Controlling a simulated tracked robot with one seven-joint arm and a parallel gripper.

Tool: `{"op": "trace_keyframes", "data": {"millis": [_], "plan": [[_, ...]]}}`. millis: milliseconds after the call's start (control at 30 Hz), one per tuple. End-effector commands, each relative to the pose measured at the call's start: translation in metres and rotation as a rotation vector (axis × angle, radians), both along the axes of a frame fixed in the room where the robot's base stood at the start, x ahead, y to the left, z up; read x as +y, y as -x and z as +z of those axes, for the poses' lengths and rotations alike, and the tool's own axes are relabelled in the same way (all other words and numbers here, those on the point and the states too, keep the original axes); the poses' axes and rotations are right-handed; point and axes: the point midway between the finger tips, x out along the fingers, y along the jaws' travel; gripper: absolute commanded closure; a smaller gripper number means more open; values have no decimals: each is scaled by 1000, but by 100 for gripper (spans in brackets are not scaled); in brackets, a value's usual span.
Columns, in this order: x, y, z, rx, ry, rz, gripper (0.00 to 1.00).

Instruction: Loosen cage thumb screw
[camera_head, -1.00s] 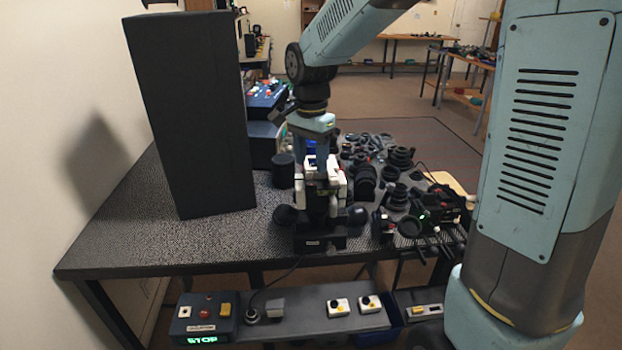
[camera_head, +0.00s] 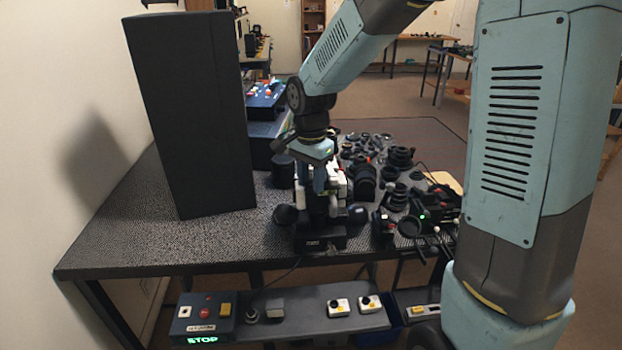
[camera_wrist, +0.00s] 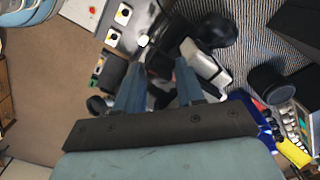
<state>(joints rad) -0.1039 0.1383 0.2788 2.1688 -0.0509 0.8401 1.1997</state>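The dark cage fixture (camera_head: 320,240) with white clamp blocks (camera_head: 338,185) stands near the table's front edge, a round dark knob on each side. My gripper (camera_head: 312,188) points down at the top of the fixture, overlapping its white blocks. In the wrist view, my gripper's two blue fingers (camera_wrist: 160,62) are apart, with dark fixture parts between and beyond them. A silver-white block (camera_wrist: 203,68) lies just beside the right finger. A small white round part (camera_wrist: 143,40) shows by the left fingertip. I cannot make out which part is the thumb screw, nor any contact.
A tall black box (camera_head: 192,115) stands to the left. Lens parts (camera_head: 365,178) crowd the table to the right and behind. A black device with a green light (camera_head: 421,216) is at right. A control shelf (camera_head: 300,312) runs below the front edge. The front-left tabletop is clear.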

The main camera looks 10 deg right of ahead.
Motion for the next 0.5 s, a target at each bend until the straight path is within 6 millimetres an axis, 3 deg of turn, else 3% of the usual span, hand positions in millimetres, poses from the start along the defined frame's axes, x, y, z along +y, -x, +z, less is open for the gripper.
{"op": "trace_keyframes", "data": {"millis": [367, 500], "plan": [[0, 0, 0, 0, 0, 0, 99], [0, 0, 0, -1, -1, 3, 100]]}}
